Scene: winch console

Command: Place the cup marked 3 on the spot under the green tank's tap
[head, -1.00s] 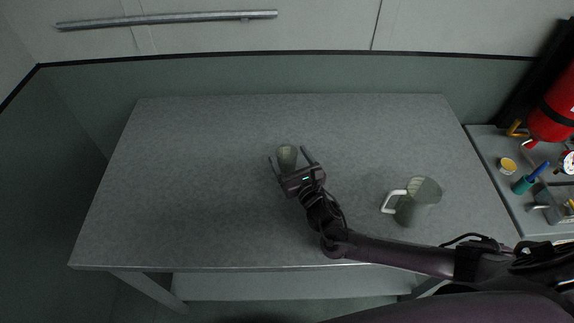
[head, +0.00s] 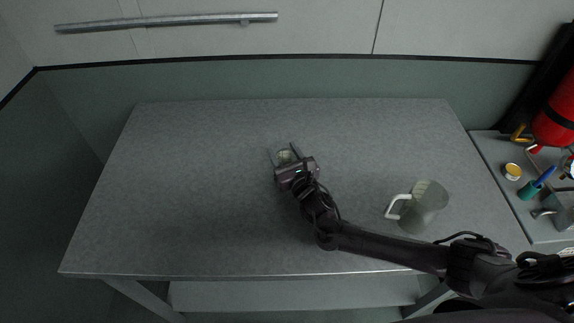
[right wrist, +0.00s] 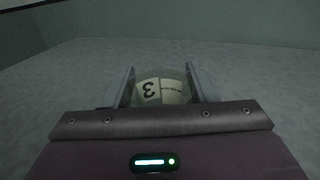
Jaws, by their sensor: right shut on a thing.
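The cup marked 3 (head: 284,156) is a small greyish-green cup on the grey table, left of its right half. In the right wrist view the cup (right wrist: 160,88) shows a pale label with a 3, lying between the two fingers. My right gripper (head: 284,154) is shut on this cup; it also fills the front of the right wrist view (right wrist: 162,85). Whether the cup touches the table is hard to tell. My left gripper is not in view. No green tank, tap or spot shows in these frames.
A grey-green jug (head: 425,207) with a white handle stands at the table's right, close to my right arm. A side shelf (head: 490,160) at the right holds a yellow-topped pot (head: 513,171) and a red extinguisher (head: 556,118). The table's left side (head: 170,190) is clear.

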